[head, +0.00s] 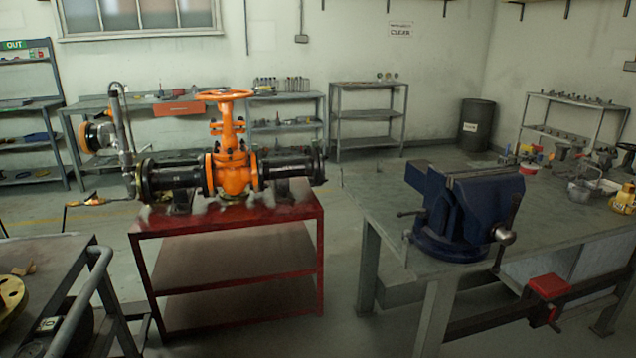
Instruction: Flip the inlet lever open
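An orange gate valve (231,170) with an orange handwheel (225,95) on top sits in a black pipe (172,177) on a red stand. At the pipe's left end a grey riser (124,125) rises and carries a round gauge with an orange rim (98,137). A small orange-and-dark part (92,200) sticks out to the left at the lower left end of the pipe. It may be the inlet lever, but it is too small to tell its setting. Neither of my grippers is in view.
The red stand (225,222) has open floor in front. A workbench (375,205) with a blue vise (461,205) stands to the right. A grey cart with a handle (85,290) is at lower left. Shelves (368,115) and a black drum (478,125) line the back.

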